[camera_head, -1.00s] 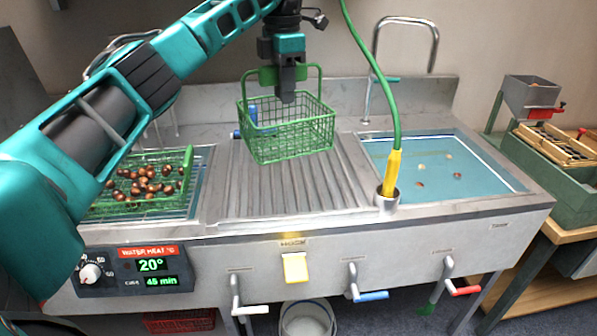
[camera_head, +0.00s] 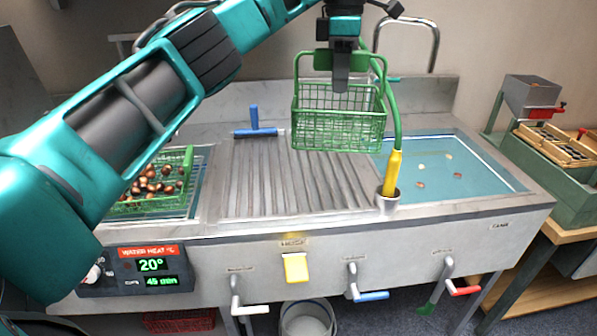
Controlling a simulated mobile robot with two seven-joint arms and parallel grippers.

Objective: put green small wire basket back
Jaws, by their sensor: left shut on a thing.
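The green small wire basket (camera_head: 338,128) hangs from my left gripper (camera_head: 341,78) in the head view. The gripper is shut on the basket's handle. The basket looks empty and upright, above the right part of the ribbed drainboard, near the right basin. Whether its bottom touches the drainboard is hard to tell, but it appears raised. My right gripper is not in view.
A green wire tray with chestnuts (camera_head: 150,188) sits in the left basin. The right basin (camera_head: 440,170) holds water and a few floating chestnuts. A yellow nozzle (camera_head: 392,172) on a green hose stands beside it. A blue squeegee (camera_head: 255,124) lies behind the drainboard.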

